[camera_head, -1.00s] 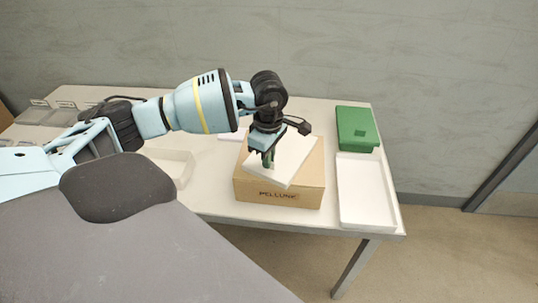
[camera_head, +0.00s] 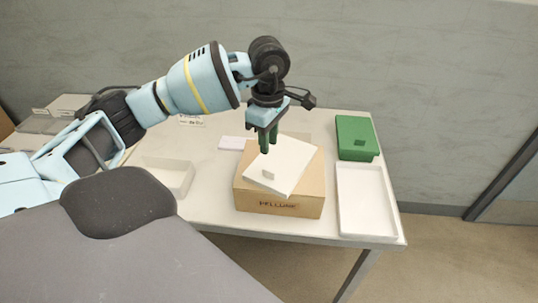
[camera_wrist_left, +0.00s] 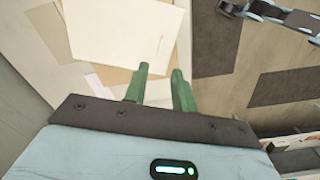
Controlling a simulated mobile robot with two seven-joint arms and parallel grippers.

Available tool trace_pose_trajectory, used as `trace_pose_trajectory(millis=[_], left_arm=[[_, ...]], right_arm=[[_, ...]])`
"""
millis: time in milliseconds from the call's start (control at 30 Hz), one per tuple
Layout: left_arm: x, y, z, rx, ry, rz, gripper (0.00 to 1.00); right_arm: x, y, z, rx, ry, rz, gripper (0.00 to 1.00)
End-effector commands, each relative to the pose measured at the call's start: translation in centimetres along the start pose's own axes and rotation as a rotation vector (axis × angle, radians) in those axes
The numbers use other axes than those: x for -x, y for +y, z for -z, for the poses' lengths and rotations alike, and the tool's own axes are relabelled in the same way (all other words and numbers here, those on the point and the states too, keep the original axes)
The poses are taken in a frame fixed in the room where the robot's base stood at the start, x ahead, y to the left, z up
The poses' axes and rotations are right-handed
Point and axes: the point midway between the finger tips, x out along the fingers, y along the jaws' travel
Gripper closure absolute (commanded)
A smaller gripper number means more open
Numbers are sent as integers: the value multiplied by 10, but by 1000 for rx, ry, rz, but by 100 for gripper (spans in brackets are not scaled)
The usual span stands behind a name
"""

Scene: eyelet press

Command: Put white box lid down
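The lid also shows in the left wrist view (camera_wrist_left: 118,35) at the upper left. My left gripper (camera_head: 268,148) has green fingers and hovers just above the lid, near its far left edge. In the left wrist view its two fingers (camera_wrist_left: 158,75) stand apart with nothing between them. My right gripper is out of view.
An open white box (camera_head: 184,184) stands on the table at the left. A green box (camera_head: 356,139) and a shallow white tray (camera_head: 366,226) are at the right. A pale flat piece (camera_head: 231,143) lies behind the cardboard box. The table's front edge is close.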

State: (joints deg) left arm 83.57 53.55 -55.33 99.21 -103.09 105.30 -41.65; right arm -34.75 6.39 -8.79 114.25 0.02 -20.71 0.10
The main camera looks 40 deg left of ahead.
Motion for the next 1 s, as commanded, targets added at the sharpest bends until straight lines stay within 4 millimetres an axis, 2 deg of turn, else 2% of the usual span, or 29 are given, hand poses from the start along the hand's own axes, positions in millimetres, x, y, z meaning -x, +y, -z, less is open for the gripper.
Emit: trace_pose_trajectory(millis=[100,300,767,867,967,1000], left_arm=[[19,0,0,0,0,-2,74],[35,0,0,0,0,-1,74],[34,-1,-4,-4,-12,6,74],[17,-8,-24,-18,-81,39,74],[-12,-25,-65,-30,-233,113,74],[-24,-36,-86,-28,-313,154,74]], right_arm=[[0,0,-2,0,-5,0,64],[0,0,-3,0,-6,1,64],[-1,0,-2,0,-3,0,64],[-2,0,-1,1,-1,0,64],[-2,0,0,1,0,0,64],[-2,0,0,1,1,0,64]])
